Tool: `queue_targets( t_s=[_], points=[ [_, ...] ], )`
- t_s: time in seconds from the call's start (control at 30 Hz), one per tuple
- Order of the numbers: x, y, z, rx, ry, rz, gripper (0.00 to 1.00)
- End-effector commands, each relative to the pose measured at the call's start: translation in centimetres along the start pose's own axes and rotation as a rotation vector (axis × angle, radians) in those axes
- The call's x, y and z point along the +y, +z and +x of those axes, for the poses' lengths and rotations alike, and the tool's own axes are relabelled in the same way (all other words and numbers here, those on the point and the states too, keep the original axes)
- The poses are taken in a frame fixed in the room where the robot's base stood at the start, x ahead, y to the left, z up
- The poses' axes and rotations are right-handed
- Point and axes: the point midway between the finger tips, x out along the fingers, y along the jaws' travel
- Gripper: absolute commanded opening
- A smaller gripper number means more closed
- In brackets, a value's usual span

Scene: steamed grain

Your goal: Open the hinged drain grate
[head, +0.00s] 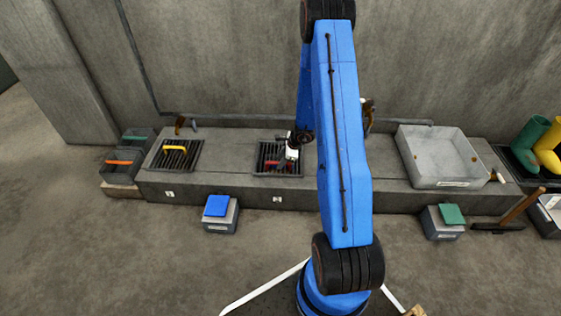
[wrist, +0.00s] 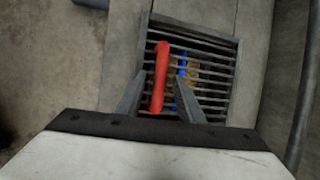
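A dark barred drain grate (head: 266,152) with a red handle (head: 271,162) lies flat in the middle of the concrete ledge. In the wrist view the grate (wrist: 217,46) fills the upper middle, and its long red handle (wrist: 161,60) runs up the picture. My gripper (wrist: 160,78) is open above the grate, its fingers on either side of the handle. I cannot tell whether the fingertips reach down to handle height. In the head view my gripper (head: 287,160) is over the grate, hiding part of it.
A second grate with a yellow handle (head: 175,149) is at left. Dark bins (head: 121,168) stand at the ledge's left end. A grey basin (head: 438,160) is at right. Blue-lidded (head: 217,206) and green-lidded (head: 452,214) boxes stand in front. A blue item (wrist: 182,64) shows near the red handle.

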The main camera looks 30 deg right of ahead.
Motion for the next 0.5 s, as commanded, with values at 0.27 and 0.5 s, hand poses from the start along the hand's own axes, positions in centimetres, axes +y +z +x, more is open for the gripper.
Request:
queue_targets(
  t_s=[0.27, 0.5],
  points=[
    [-0.02, 0.02, 0.51, 0.000, 0.000, -0.001, 0.34],
    [-0.02, 0.02, 0.49, 0.000, 0.000, 0.000, 0.05]
  ],
)
